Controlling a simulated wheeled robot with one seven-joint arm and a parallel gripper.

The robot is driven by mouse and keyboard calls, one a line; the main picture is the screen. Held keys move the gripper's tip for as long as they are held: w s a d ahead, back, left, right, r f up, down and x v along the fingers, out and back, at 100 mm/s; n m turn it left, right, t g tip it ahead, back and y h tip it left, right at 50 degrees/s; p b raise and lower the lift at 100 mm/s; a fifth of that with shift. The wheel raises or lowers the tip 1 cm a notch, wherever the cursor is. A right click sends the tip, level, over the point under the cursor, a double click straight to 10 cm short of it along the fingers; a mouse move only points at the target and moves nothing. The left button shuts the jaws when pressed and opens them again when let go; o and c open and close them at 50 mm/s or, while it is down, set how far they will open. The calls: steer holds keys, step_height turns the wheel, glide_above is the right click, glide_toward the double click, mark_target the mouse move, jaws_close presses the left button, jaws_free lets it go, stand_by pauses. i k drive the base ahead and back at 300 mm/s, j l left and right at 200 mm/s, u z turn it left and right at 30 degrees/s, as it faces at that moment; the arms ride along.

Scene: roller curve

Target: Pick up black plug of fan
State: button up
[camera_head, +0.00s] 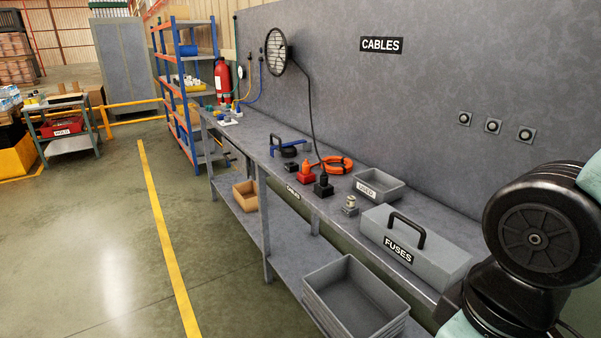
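The black plug (323,187) stands upright near the front edge of the grey workbench (350,222). A black cord runs from its top up to the round caged fan (276,51) on the grey wall panel. Whether the plug sits in a socket is too small to tell. An orange plug (306,168) on a red base is just to its left. Part of my arm shows at the right edge, well to the right of the plug. My gripper is not in view.
An orange coiled cable (337,165) lies behind the plug. A small grey fuse-like part (350,205), an open grey bin (379,186) and the FUSES toolbox (416,248) stand to its right. A blue-handled tool (290,145) lies farther left. Floor in front is clear.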

mark_target(324, 178)
steer(key=i+j, duration=0.85)
steer(key=j, duration=0.15)
steer(key=i+j, duration=0.85)
steer(key=j, duration=0.15)
